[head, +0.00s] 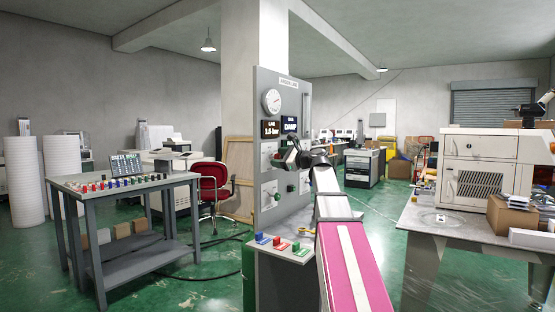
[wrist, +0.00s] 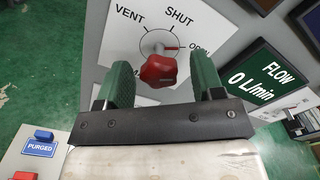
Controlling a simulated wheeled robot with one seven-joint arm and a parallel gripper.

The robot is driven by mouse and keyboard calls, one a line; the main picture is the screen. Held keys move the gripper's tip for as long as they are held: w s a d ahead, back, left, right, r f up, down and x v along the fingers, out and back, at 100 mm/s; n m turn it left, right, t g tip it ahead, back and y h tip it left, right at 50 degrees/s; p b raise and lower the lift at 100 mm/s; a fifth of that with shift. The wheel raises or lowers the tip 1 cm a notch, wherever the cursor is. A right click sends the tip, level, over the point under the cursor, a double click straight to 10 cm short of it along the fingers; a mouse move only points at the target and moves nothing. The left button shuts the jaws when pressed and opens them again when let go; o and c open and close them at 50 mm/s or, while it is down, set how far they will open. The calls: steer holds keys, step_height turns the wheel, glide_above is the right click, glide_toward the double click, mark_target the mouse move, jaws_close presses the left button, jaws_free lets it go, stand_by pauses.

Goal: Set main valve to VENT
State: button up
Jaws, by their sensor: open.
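The main valve is a red knob (wrist: 158,70) on a white plate (wrist: 133,18) marked VENT, SHUT and OPEN, with a lower label partly hidden. A thin red mark beside the knob points right, towards OPEN. My gripper (wrist: 162,84) is open, its two green fingers on either side of the knob. I cannot tell whether they touch it. In the head view my gripper (head: 292,156) is at the face of the grey panel (head: 264,88) and hides this valve.
A display (wrist: 258,76) reads FLOW 0 L/min. The panel carries a round gauge (head: 271,101) and a LINE 1.5 bar display (head: 271,129). Coloured buttons sit on a ledge (head: 277,246) below. A grey workbench (head: 128,183) stands left; a table (head: 425,220) with a machine stands right.

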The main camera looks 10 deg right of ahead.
steer(key=shift+w+a, duration=0.3)
steer(key=shift+a, duration=0.05)
steer(key=c, duration=0.9)
